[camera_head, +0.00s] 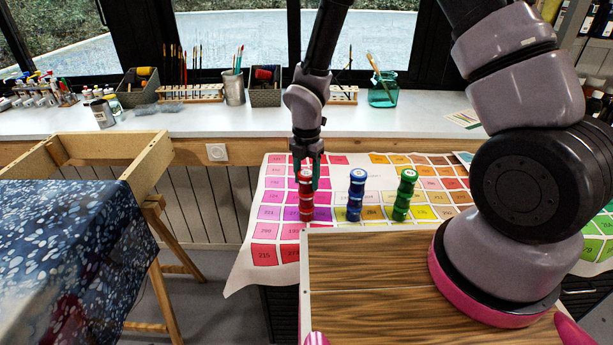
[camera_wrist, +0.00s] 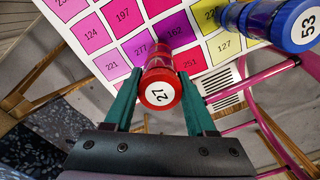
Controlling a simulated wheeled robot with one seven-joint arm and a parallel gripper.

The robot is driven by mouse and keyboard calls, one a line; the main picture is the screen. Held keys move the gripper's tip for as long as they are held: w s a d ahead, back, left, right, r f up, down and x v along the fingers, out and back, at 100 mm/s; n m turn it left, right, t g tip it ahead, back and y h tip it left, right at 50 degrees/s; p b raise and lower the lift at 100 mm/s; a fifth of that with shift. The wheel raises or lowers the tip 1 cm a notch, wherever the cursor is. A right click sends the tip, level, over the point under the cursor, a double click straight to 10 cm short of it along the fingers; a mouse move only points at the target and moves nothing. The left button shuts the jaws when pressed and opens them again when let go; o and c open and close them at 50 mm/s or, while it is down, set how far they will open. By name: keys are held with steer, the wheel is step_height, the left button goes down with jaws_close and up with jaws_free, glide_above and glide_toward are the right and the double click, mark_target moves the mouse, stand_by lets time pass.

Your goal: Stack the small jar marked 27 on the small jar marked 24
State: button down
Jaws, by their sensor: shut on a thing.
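The small jar marked 27 is red with a white label on its lid. It shows end-on in the wrist view (camera_wrist: 159,91) between the green fingers of my gripper (camera_wrist: 161,78). In the head view my gripper (camera_head: 306,183) is shut on this jar (camera_head: 305,174) at the top of an upright red column. The lower red part (camera_head: 306,211) of the column stands on the colour chart (camera_head: 244,270). No number shows on it, so I cannot tell whether it is the jar marked 24. I cannot tell whether the jar marked 27 rests on it.
A blue column (camera_head: 356,196) stands right of the red one; its top is marked 53 in the wrist view (camera_wrist: 292,27). A green column (camera_head: 404,196) stands farther right. A wooden board (camera_head: 380,270) lies in front. The chart left of the red column is clear.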

mark_target(307, 172)
steer(key=shift+c, duration=0.7)
jaws_free()
step_height(307, 172, up, 11)
steer(key=shift+f, duration=0.2)
steer(key=d+r+m+t, duration=0.2)
steer(key=d+r+m, duration=0.55)
steer(key=r, duration=0.25)
steer(key=d+r+m+t, duration=0.1)
steer(key=d+r+m, duration=0.6)
steer(key=r+m, duration=0.15)
steer(key=s+d+r+m+t+y, duration=0.1)
steer(key=s+d+r+m+t, duration=0.1)
steer(key=s+d+r+m, duration=0.2)
steer(key=s+d+r+m+t+y, duration=0.1)
steer(key=s+d+r+m, duration=0.3)
steer(key=s+r+m, duration=0.4)
steer(key=m+t, duration=0.1)
steer(key=m, duration=0.3)
steer(key=shift+s+d+r+m, duration=0.15)
steer(key=shift+r+m, duration=0.05)
steer(key=shift+m, duration=0.2)
